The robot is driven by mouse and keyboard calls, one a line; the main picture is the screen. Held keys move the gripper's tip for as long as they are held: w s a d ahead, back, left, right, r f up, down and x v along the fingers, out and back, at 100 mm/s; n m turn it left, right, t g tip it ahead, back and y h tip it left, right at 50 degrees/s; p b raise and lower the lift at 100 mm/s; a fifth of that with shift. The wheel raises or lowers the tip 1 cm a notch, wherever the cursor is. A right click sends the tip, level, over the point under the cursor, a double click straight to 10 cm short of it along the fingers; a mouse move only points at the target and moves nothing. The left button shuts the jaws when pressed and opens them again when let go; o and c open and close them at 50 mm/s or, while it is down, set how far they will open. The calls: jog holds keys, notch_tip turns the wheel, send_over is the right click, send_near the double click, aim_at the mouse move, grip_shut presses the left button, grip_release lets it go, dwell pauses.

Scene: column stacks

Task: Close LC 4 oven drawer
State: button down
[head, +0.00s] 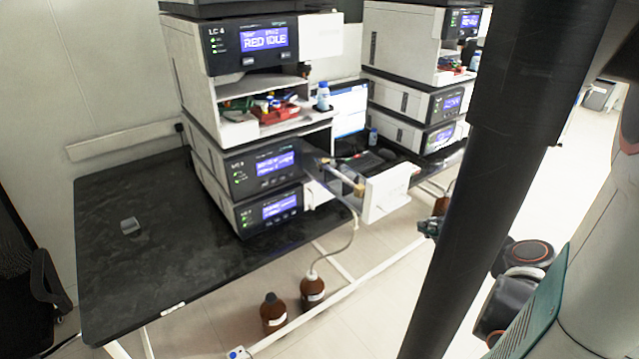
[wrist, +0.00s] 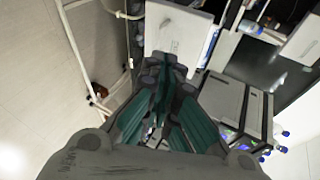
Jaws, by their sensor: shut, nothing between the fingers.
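The LC 4 stack (head: 200,75) stands on the black bench, its name on the top module. A drawer with a white front panel (head: 386,193) is pulled out from the stack's lower right side, and a brass-ended column shows inside it. A white panel (wrist: 180,32), which looks like the same drawer front, is at the top of the wrist view. My gripper (wrist: 165,63) is shut and empty, its fingertips pointing at the panel's lower edge; contact cannot be told. In the head view my gripper (head: 431,228) shows small, right of and below the drawer front, partly hidden.
Brown bottles (head: 273,313) stand on the floor below the bench, with a tube running up from one. A second instrument stack (head: 410,95) stands behind to the right. A white bench rail (head: 330,300) crosses low. The black bench top (head: 130,260) is mostly clear at left.

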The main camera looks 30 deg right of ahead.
aim_at(323, 167)
jog(key=b+x, duration=0.4)
jog(key=x, duration=1)
jog(key=shift+b, duration=0.35)
jog(key=shift+a+f, duration=0.1)
jog(key=w+a, duration=0.1)
jog(key=w, duration=2.1)
jog(key=w+a+b, duration=0.1)
jog(key=w, duration=1)
jog(key=shift+a, duration=0.35)
jog(key=shift+s, duration=0.15)
